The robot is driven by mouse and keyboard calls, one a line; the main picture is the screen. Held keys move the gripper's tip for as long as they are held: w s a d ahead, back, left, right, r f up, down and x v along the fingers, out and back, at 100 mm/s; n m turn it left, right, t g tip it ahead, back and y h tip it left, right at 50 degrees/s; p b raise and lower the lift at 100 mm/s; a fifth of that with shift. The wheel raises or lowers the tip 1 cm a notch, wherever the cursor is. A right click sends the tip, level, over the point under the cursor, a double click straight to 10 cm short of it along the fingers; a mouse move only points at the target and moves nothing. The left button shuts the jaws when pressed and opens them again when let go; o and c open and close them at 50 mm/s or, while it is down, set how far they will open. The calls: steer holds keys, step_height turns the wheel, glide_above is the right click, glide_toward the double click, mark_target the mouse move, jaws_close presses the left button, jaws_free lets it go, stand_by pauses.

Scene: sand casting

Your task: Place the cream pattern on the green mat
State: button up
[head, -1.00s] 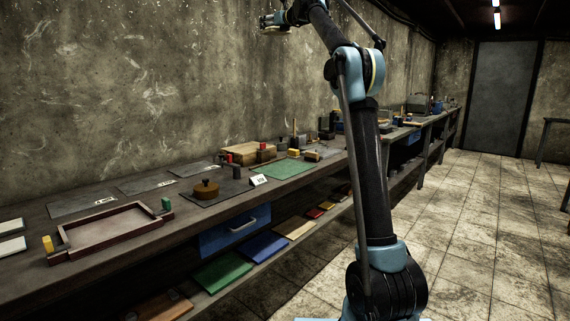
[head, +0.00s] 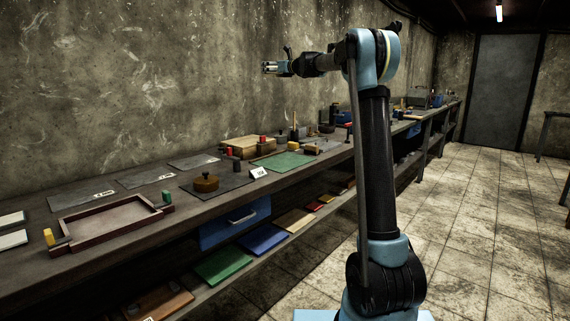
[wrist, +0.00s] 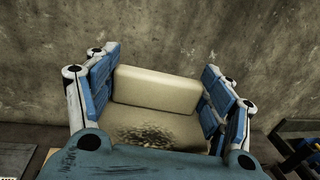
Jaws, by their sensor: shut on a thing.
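The cream pattern (wrist: 155,92) is between the blue-padded fingers of my gripper (wrist: 158,100) in the wrist view. It is a pale block with a raised back part and a dark speckled patch on its near face. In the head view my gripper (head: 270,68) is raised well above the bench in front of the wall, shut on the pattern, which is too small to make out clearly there. The green mat (head: 283,161) lies flat on the bench, below and slightly right of my gripper, with its surface mostly clear.
A dark mat (head: 222,188) with a brown round pattern (head: 206,183) and a label card (head: 259,172) lie left of the green mat. A wooden box (head: 247,145) stands behind it. An open red-brown frame (head: 110,222) lies further left.

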steer(key=s+d+f+n+g+y, duration=0.1)
steer(key=s+f, duration=0.2)
steer(key=f, duration=0.5)
steer(key=s+d+f, duration=0.1)
steer(key=s+f, duration=0.3)
steer(key=f, duration=0.3)
steer(key=n+g+y, duration=0.1)
glide_above(279, 159)
step_height(279, 159, down, 12)
step_height(279, 159, down, 4)
steer(key=shift+s+f, duration=0.1)
steer(key=shift+f, duration=2.7)
steer(key=o, duration=1.1)
steer(key=shift+o, duration=0.2)
